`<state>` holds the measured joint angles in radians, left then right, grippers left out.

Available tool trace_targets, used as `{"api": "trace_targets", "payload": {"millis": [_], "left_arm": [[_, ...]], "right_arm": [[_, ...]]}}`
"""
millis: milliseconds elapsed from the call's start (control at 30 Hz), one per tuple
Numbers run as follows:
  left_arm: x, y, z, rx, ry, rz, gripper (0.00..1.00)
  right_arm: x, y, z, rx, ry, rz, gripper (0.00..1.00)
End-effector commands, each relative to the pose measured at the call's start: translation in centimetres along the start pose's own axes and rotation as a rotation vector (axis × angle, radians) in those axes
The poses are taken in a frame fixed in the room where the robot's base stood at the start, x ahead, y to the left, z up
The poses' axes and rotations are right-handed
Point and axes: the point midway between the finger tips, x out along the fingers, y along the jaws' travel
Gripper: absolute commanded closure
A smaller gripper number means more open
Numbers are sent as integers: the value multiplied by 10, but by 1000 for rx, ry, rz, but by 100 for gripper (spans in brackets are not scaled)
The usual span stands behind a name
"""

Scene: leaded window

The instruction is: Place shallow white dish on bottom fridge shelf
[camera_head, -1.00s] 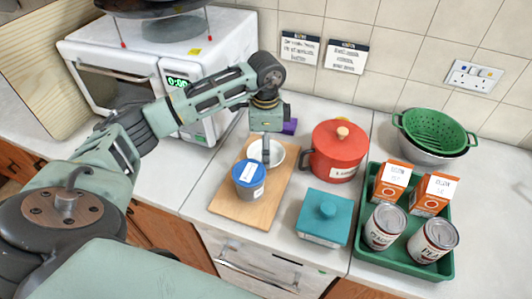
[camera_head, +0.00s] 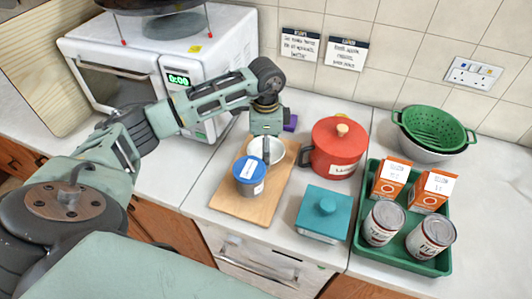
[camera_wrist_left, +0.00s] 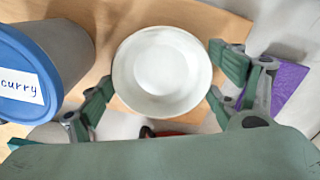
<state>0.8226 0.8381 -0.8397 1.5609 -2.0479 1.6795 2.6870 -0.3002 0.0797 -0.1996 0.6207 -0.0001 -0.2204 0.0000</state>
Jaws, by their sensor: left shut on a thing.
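The shallow white dish (camera_head: 279,152) sits at the back of a wooden board. It also shows in the left wrist view (camera_wrist_left: 162,72), between the two fingers. My left gripper (camera_head: 266,150) is over the dish. In the wrist view my left gripper (camera_wrist_left: 161,95) has a finger at each side of the dish's rim and is shut on it. I cannot tell any gap between dish and board. My right gripper is out of view. No fridge shelf shows.
A blue-lidded curry tub (camera_head: 249,175) stands close in front of the dish on the board (camera_head: 263,209). A red pot (camera_head: 338,150) is to the right, a teal box (camera_head: 324,213) in front of it. A green tray (camera_head: 398,257) holds cans and cartons. A white microwave (camera_head: 150,65) stands left.

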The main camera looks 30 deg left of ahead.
Motion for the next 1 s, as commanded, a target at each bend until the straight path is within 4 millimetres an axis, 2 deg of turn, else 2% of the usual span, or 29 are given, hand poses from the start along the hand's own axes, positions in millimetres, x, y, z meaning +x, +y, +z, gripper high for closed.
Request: {"api": "trace_targets", "payload": {"millis": [33,167,467,633,767,1000], "left_arm": [[0,0,0,0,0,0,54],[-1,0,0,0,1,-1,65],[-3,-1,0,0,1,-2,65],[-15,-2,0,-1,3,-4,65],[-37,-2,-1,-1,5,-6,65],[-67,38,-33,8,6,-4,65]], "right_arm": [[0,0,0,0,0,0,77],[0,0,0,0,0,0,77],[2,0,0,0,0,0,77],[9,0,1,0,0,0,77],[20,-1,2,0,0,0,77],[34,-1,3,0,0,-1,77]]}}
